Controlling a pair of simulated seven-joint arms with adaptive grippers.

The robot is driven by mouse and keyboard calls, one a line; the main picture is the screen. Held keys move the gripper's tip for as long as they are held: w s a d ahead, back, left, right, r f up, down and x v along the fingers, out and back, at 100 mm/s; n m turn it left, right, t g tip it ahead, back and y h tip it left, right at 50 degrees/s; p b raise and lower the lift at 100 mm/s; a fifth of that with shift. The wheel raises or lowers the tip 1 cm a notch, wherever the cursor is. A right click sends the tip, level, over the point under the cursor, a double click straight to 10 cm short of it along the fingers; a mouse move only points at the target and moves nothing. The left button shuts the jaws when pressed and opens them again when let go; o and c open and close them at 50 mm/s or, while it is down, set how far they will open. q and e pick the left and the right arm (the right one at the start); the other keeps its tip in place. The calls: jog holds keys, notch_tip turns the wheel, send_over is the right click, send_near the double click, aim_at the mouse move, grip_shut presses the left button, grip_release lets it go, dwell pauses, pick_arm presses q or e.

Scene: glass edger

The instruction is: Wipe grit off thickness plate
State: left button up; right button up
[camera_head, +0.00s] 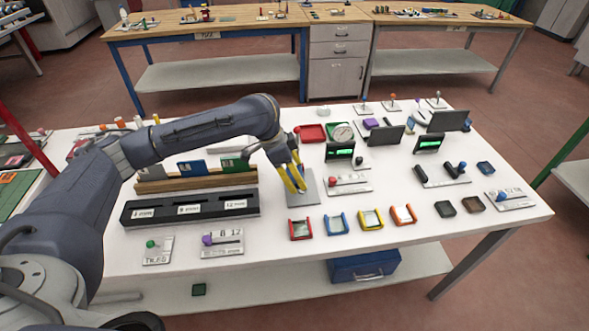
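My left gripper (297,188), with yellow fingers, reaches in from the left and points down over a flat grey plate (310,194) on the white table. The fingertips are at or just above the plate's left part; I cannot tell whether they touch it. The fingers look close together, and I cannot make out whether they are open or shut on something. Any grit on the plate is too small to see. My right gripper is not in view.
Left of the plate stands a black slotted block (190,207) with thickness labels, and a wooden rack (196,181) behind it. Several small coloured trays, including a red one (300,229), line the front. Lever panels (348,184) and small displays (340,150) stand to the right.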

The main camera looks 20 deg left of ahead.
aim_at(299, 192)
pick_arm(q)
notch_tip(299, 192, down, 5)
jog(key=shift+f, duration=0.15)
jog(key=shift+w+d, duration=0.15)
jog(key=shift+d, duration=0.15)
jog(key=shift+c, duration=0.4)
jog(key=shift+w+d, duration=0.4)
jog(key=shift+d, duration=0.35)
jog(key=shift+w+d, duration=0.4)
jog(key=shift+d, duration=0.3)
jog(key=shift+s+a, duration=0.35)
jog(key=shift+a, duration=0.25)
jog(key=shift+s+a, duration=0.3)
jog(key=shift+a, duration=0.35)
jog(key=shift+s+a, duration=0.35)
jog(key=shift+a, duration=0.25)
notch_tip(299, 192, up, 8)
jog(key=shift+d+f, duration=0.1)
jog(key=shift+f, duration=0.1)
jog(key=shift+r, duration=0.25)
